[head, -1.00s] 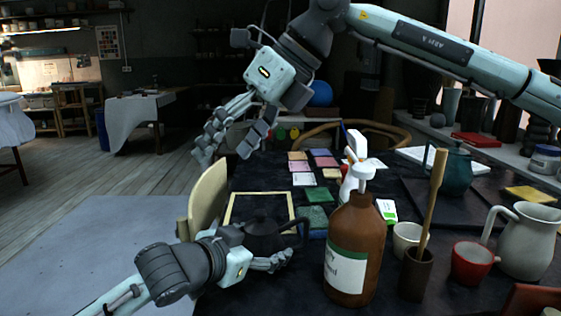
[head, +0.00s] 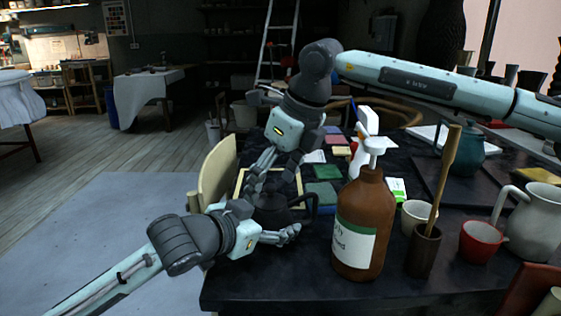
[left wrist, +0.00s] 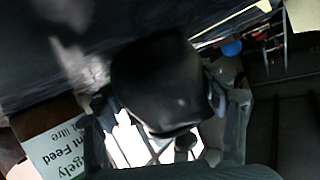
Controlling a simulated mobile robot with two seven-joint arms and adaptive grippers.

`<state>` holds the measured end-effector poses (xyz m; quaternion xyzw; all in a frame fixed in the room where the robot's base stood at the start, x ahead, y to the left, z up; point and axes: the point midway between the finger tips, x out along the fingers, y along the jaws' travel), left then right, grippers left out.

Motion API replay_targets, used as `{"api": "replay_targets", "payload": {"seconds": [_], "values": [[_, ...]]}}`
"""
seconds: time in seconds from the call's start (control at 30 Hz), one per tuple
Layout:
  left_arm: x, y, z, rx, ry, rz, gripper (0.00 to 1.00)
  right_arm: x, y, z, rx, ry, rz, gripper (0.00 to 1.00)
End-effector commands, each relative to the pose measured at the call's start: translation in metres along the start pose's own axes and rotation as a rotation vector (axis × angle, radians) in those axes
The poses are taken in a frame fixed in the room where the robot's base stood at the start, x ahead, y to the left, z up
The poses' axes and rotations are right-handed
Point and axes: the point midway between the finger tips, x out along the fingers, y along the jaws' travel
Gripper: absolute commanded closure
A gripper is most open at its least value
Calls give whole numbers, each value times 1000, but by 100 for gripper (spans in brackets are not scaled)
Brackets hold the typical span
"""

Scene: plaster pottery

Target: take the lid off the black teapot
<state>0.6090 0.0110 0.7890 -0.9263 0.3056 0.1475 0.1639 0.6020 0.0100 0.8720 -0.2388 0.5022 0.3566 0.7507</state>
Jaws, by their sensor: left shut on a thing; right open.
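The black teapot (head: 271,213) stands near the left edge of the dark table, its handle toward the brown bottle. My left gripper (head: 284,236) is shut on the teapot's body from the near side. In the left wrist view, the dark rounded teapot (left wrist: 160,80) sits between the two fingers of my left gripper (left wrist: 162,103). My right gripper (head: 272,183) is open and points down, its fingers just above and around the teapot's top. The lid is dark and mostly hidden by these fingers; I cannot tell whether they touch it.
A brown pump bottle (head: 361,225) stands close on the right, with a white spray bottle (head: 362,140) behind it. A wooden-handled tool stands in a brown cup (head: 423,250). A white cup, red cup (head: 478,243) and pale jug (head: 533,225) are farther right. A chair back (head: 218,172) stands left.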

Motion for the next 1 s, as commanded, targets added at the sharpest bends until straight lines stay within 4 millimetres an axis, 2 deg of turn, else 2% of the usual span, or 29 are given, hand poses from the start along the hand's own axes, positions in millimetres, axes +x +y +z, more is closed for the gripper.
{"api": "replay_targets", "payload": {"seconds": [0.2, 0.5, 0.9, 1.0], "values": [[0, 1, 1, -2, -3, 2, 80, 16, 0, 0, 1, 0, 0, 21], [0, 1, 1, -2, -3, 2, 80, 17, 0, 0, 0, -1, 0, 22], [0, 1, 1, -2, -3, 2, 80, 17, 0, 0, 0, -2, 0, 72], [0, 1, 1, -2, -3, 2, 80, 17, 0, 0, 0, -1, 0, 81]]}}
